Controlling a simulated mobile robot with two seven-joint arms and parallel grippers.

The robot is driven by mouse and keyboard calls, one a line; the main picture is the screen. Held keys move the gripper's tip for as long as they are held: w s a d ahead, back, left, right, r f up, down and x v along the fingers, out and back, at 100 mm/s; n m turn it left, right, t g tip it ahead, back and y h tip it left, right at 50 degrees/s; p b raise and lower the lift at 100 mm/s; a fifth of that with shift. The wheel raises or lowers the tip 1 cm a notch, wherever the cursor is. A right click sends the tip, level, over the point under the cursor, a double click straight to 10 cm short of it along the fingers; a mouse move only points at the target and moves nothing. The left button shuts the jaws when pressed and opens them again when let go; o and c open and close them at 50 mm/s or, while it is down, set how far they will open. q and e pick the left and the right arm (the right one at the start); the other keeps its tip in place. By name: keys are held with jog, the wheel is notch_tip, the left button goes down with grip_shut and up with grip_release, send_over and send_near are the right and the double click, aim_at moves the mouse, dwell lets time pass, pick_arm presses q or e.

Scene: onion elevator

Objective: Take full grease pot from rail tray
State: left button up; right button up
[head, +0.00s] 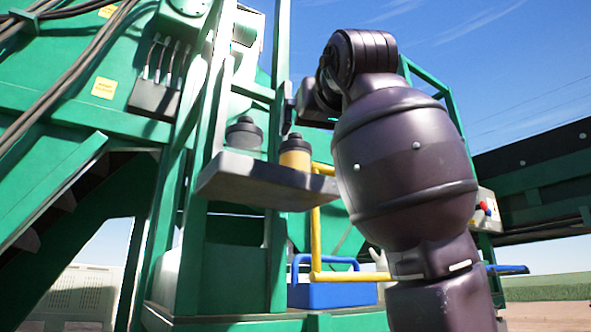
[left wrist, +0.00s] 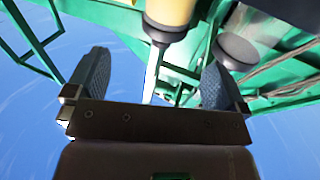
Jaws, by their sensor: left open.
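A yellow pot with a dark lid (head: 295,156) stands upright on the grey rail tray (head: 250,186). A dark grey pot (head: 243,138) stands to its left on the same tray. My left gripper (head: 290,108) is just above the yellow pot, partly hidden by my own arm. In the left wrist view the left gripper (left wrist: 152,75) is open and empty, its two dark pads apart. The yellow pot (left wrist: 172,12) shows at the top edge, roughly in line with the gap, and the grey pot (left wrist: 238,50) shows beyond the right finger. My right gripper is out of view.
Green machine posts (head: 222,95) rise close behind and beside the tray. A yellow rail (head: 315,235) and a blue crate (head: 335,293) are below it. A control box with a red button (head: 486,208) is at the right.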

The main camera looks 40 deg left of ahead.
aim_at(300, 148)
pick_arm(q)
jog(key=shift+g, duration=0.3)
jog(key=x, duration=0.1)
jog(key=p+x, duration=0.1)
jog(key=x, duration=0.3)
jog(key=shift+s+a, duration=0.25)
jog(key=shift+a, duration=0.15)
jog(key=shift+w+a+p, duration=0.35)
jog(key=shift+p, duration=0.1)
jog(key=p+x, duration=0.1)
jog(key=x, duration=0.2)
jog(key=shift+w+a, duration=0.1)
jog(key=shift+w, duration=0.15)
jog(key=shift+w+a, duration=0.25)
jog(key=shift+a, duration=0.05)
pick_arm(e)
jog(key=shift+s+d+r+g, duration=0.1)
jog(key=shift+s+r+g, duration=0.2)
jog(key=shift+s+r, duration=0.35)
pick_arm(q)
jog(key=shift+s+d, duration=0.1)
jog(key=shift+c, duration=0.3)
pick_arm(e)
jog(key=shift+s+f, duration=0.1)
pick_arm(q)
jog(key=c, duration=1)
jog(key=shift+c, duration=0.2)
